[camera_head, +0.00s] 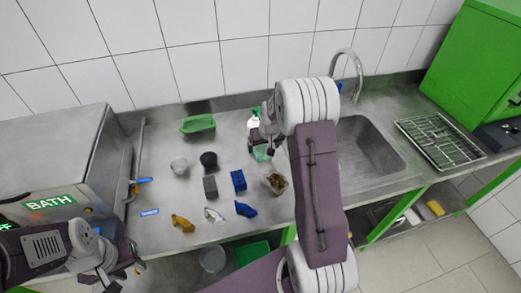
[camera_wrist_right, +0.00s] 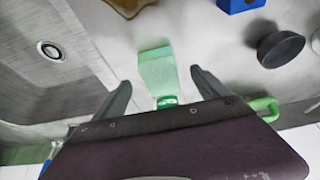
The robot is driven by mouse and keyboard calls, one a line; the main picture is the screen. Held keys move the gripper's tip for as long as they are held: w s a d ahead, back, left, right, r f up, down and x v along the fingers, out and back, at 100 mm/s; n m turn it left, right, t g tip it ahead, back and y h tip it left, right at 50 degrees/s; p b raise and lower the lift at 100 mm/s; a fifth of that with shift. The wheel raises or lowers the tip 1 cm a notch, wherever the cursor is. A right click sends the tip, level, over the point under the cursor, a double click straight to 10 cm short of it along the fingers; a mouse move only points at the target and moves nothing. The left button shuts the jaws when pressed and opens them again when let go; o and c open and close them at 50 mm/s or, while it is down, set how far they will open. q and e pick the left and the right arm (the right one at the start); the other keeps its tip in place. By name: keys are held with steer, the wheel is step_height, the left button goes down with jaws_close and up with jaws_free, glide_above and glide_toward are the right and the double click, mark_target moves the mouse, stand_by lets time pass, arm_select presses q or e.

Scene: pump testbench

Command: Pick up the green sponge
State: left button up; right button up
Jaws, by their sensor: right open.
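The green sponge (camera_head: 262,153) is a pale green block on the steel counter, left of the sink and partly hidden by my right gripper in the head view. In the right wrist view the sponge (camera_wrist_right: 157,72) lies ahead, in the gap between the fingertips. My right gripper (camera_head: 262,143) is open and empty above it, and its two dark fingers (camera_wrist_right: 160,82) stand well apart on either side. My left gripper (camera_head: 122,269) is at the lower left, away from the sponge; its jaw gap is unclear.
A spray bottle (camera_head: 253,120) stands just behind the sponge. A green tray (camera_head: 198,124), a dark bowl (camera_head: 208,160), a blue block (camera_head: 238,180) and a brown item (camera_head: 275,183) are nearby. The sink (camera_head: 365,147) is to the right, the bath machine (camera_head: 65,160) to the left.

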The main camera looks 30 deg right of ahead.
mark_target(263, 150)
steer(key=x, duration=0.4)
steer(key=shift+w+d+f+p, duration=0.2)
steer(key=shift+f+p, duration=0.15)
steer(key=shift+p, duration=0.05)
steer(key=shift+w+f, duration=0.1)
steer(key=shift+f, duration=0.1)
steer(key=shift+r, duration=0.1)
steer(key=c, duration=1.6)
steer(key=shift+o, duration=0.2)
step_height(263, 150, up, 4)
steer(key=shift+r+b, duration=0.1)
steer(key=shift+b, duration=0.2)
steer(key=s+d+r+b, duration=0.2)
steer(key=s+d+r, duration=0.5)
steer(key=s+d, duration=0.1)
steer(key=shift+s, duration=0.2)
steer(key=o, duration=0.8)
steer(key=shift+d+f, duration=0.1)
steer(key=shift+d, duration=0.05)
steer(key=c, duration=0.6)
